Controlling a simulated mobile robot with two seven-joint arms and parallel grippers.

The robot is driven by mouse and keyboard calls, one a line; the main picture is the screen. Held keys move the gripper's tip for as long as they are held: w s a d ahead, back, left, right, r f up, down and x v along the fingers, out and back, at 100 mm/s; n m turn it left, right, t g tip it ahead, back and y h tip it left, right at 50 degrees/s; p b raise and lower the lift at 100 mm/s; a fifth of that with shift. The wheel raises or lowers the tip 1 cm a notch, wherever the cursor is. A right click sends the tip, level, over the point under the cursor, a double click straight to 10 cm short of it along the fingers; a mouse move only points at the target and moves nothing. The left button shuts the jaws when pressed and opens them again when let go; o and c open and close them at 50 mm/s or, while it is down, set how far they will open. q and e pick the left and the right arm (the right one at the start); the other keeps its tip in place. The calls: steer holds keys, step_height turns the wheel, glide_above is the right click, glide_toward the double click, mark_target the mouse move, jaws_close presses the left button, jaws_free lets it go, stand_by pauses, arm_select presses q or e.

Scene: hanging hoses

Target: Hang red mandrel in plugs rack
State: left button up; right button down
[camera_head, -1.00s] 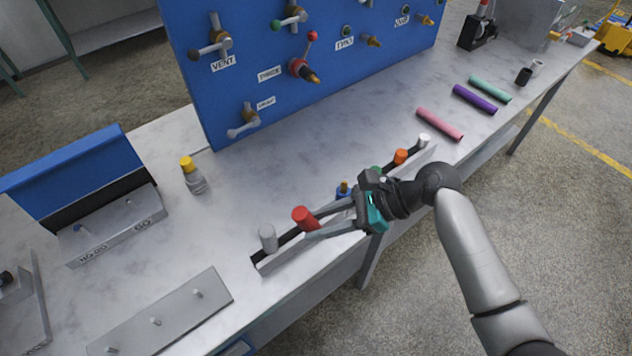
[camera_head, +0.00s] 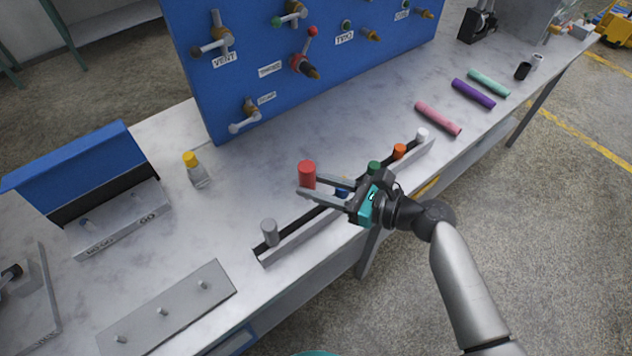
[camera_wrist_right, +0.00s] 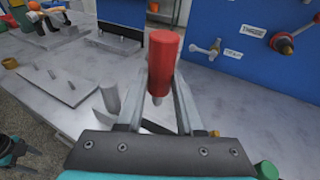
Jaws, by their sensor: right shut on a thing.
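The red mandrel (camera_head: 307,174) is upright between the fingertips of my right gripper (camera_head: 308,185), which is shut on it above the table. In the right wrist view the red mandrel (camera_wrist_right: 164,62) shows a thinner metal tip below its red body. A long narrow holder (camera_head: 300,239) below carries a grey plug (camera_head: 269,232), a blue one partly hidden by my gripper, a green (camera_head: 374,168), an orange (camera_head: 399,151) and a white one (camera_head: 422,135). I cannot tell which holder is the plugs rack. Only teal and dark fragments, perhaps my left gripper, show at frame edges.
A grey plate with pegs (camera_head: 180,305) lies at the front left. Behind it are a GO/NO GO stand (camera_head: 120,232) and a yellow-capped bottle (camera_head: 196,170). A blue valve panel (camera_head: 290,80) stands behind. Pink (camera_head: 438,119), purple and mint tubes lie to the right.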

steer(key=b, duration=0.4)
glide_above(317, 220)
step_height(317, 220, down, 6)
steer(key=shift+w+r, duration=0.15)
steer(key=shift+p, duration=0.6)
stand_by(1.6)
steer(key=shift+f+b, duration=1.7)
steer(key=shift+f, duration=0.5)
steer(key=shift+c, duration=2.3)
jaws_free()
steer(key=p+v, duration=0.1)
steer(key=v, duration=1.4)
steer(key=shift+d+r, duration=0.1)
